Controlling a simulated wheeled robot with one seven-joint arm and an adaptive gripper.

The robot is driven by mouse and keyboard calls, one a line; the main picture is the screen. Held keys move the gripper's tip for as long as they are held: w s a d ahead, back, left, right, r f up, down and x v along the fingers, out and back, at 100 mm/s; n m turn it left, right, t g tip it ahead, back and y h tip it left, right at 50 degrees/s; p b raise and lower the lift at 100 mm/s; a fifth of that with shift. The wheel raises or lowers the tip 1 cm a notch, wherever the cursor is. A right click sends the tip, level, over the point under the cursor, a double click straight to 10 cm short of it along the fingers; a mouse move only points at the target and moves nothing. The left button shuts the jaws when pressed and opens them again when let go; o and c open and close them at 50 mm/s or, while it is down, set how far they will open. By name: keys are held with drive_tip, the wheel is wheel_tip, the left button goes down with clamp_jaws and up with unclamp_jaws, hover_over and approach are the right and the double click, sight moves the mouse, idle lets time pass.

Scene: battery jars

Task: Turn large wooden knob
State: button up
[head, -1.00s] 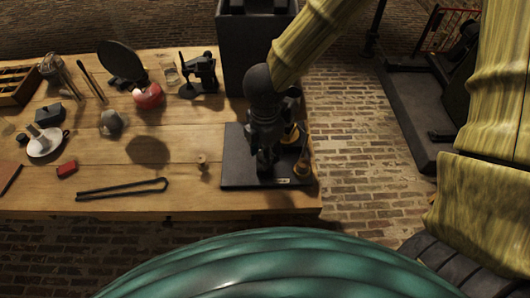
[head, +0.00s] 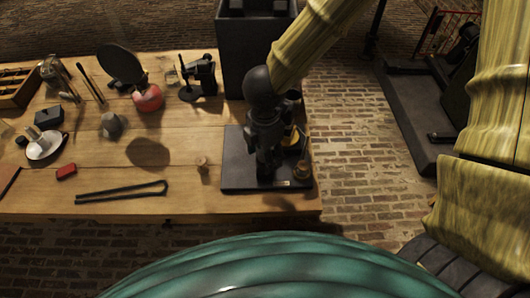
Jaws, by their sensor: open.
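A dark flat base board (head: 235,165) lies at the right end of the wooden table. A wooden knob (head: 302,171) stands at its front right corner, with a dark upright part just behind it. My gripper (head: 266,172) points down over the middle of the board, left of the knob and apart from it. It is open, but its fingers are dark against the dark board and hard to make out. My gripper and wrist hide much of the board's middle, including most of a yellow part (head: 292,136).
A small wooden peg (head: 203,165) stands on the table left of the board. Black tongs (head: 122,191) lie near the front edge. A tall dark box (head: 245,65) stands behind the board. Brick floor lies beyond the table's right end. The table's middle has bare wood.

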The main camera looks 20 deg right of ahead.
wheel_tip(320, 180, up, 12)
idle(0.6)
idle(0.5)
